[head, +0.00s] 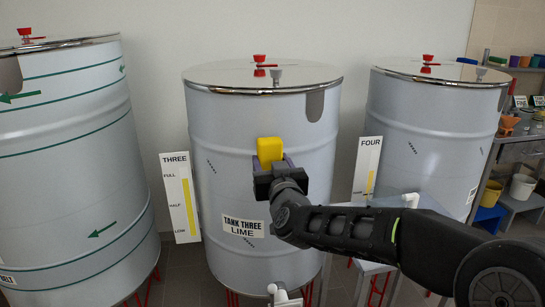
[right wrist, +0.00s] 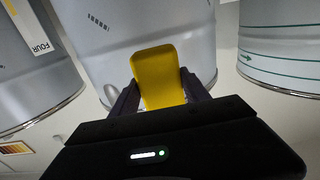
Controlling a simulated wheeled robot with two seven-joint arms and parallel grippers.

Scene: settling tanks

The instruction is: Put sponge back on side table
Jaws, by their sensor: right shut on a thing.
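A yellow sponge (head: 270,151) is held up in front of tank three in the head view. My right gripper (head: 271,164) is shut on it, with a finger on each side. In the right wrist view the sponge (right wrist: 158,77) stands out between the two fingers of the gripper (right wrist: 159,92). I cannot tell whether the sponge touches the tank wall. A pale table (head: 372,266) shows partly behind my right arm, low between tank three and tank four; I cannot tell if it is the side table. My left gripper is not in view.
Tank three (head: 225,180) stands at centre, with tank four (head: 430,130) to the right and a green-striped tank (head: 75,140) to the left. Level boards (head: 181,198) hang beside the tanks. Shelves with pots (head: 522,187) stand at the far right.

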